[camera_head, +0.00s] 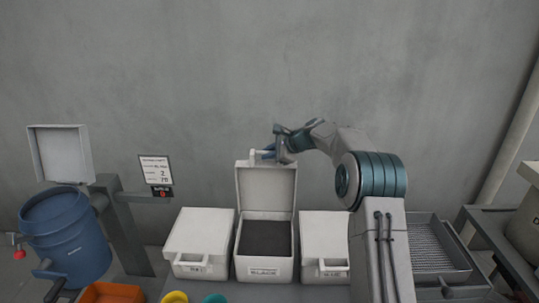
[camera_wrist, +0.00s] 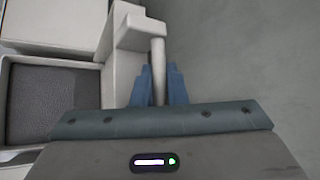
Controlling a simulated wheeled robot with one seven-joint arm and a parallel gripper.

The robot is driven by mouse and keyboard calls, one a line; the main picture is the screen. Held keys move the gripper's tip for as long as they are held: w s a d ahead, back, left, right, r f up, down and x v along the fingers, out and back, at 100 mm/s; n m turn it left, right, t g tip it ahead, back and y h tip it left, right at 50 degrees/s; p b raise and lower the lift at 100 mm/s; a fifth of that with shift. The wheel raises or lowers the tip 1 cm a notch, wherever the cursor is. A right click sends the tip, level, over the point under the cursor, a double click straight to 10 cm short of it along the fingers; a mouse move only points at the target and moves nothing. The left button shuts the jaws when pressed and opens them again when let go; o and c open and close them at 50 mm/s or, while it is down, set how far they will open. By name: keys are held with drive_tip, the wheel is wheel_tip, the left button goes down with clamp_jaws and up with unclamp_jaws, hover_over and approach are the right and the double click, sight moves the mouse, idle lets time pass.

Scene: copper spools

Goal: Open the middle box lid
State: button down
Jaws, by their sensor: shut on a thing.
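The middle box (camera_head: 264,267) is white with a dark grey inside, and its lid (camera_head: 266,186) stands raised, about upright at the back of the box. The lid's handle (camera_head: 253,155) is at its top edge. My gripper (camera_head: 268,153) is at this top edge, with its blue fingers shut on the handle. In the wrist view the two blue fingers (camera_wrist: 160,85) close around the handle's pale bar (camera_wrist: 158,58). The open box's dark interior (camera_wrist: 55,105) shows at left in the wrist view.
A white box with a shut lid stands on each side, left (camera_head: 199,242) and right (camera_head: 324,247). An orange tray (camera_head: 112,293), a yellow ring (camera_head: 174,297) and a teal ring (camera_head: 214,298) lie in front. A blue barrel (camera_head: 68,240) stands far left. The grey wall is close behind.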

drive_tip(key=shift+w+g, duration=0.3)
drive_tip(key=shift+w, duration=0.35)
drive_tip(key=c, duration=1.5)
unclamp_jaws()
drive_tip(key=shift+o, duration=0.2)
drive_tip(key=b+v, duration=0.3)
drive_tip(key=v, duration=1)
drive_tip(key=shift+s+d+r+b, duration=0.15)
drive_tip(key=shift+d+r+b, duration=0.1)
drive_tip(key=shift+b, duration=0.1)
